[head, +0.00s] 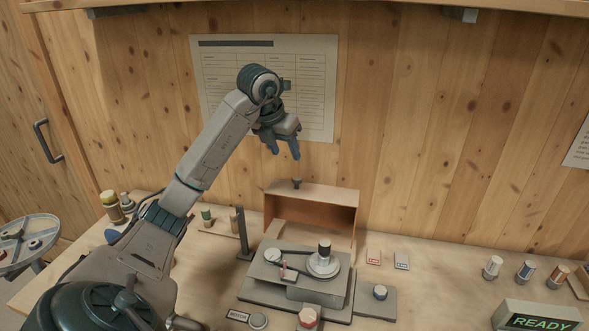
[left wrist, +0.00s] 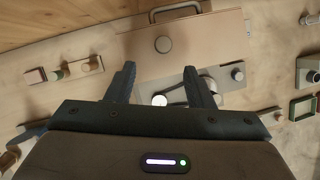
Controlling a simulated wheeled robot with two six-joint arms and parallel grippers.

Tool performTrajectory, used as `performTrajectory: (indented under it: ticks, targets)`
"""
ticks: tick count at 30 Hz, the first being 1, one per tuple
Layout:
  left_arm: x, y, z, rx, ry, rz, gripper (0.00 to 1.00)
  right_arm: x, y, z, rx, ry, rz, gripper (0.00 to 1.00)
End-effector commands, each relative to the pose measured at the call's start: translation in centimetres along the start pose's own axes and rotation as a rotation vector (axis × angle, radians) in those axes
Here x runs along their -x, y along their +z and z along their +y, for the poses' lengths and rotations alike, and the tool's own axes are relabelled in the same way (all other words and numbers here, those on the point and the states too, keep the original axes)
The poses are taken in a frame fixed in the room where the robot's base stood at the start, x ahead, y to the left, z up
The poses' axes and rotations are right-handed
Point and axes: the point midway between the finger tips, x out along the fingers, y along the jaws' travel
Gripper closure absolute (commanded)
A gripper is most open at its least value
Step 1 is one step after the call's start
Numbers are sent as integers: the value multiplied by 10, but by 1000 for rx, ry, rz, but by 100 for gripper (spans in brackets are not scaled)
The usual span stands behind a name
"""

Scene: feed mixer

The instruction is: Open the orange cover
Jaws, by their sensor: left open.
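The orange cover (head: 312,203) stands raised at the back of the machine (head: 300,278), its hollow side facing the front. A dark knob (head: 297,183) sits on its upper edge. In the left wrist view, the cover's pale outer face (left wrist: 215,38) shows with a round knob (left wrist: 163,44) and a bar handle (left wrist: 197,9). My left gripper (head: 284,152) is open and empty, above the cover and apart from it. Its two fingers also show in the left wrist view (left wrist: 160,78). My right gripper is not in view.
A dark post (head: 242,234) stands left of the machine. Several small cylinders (head: 525,270) and a READY display (head: 538,320) are at the right. A round tray (head: 28,232) is at far left. The wooden wall is close behind; the air around my gripper is free.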

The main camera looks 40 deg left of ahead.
Motion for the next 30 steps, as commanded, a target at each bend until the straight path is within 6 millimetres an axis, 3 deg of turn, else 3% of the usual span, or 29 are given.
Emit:
performTrajectory:
  ticks: [5, 10, 18, 25, 30]
  targets:
    - [-28, -2, -1, 0, -3, 0, 52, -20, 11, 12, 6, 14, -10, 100]
    - [-54, 0, -1, 0, -2, 5, 52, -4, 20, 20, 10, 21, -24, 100]
    - [-94, 0, -1, 1, -1, 3, 52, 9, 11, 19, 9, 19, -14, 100]
    - [-105, 0, -1, -1, -1, 0, 52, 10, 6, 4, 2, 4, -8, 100]
    - [-105, 0, 0, -1, -1, 0, 52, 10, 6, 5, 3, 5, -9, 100]
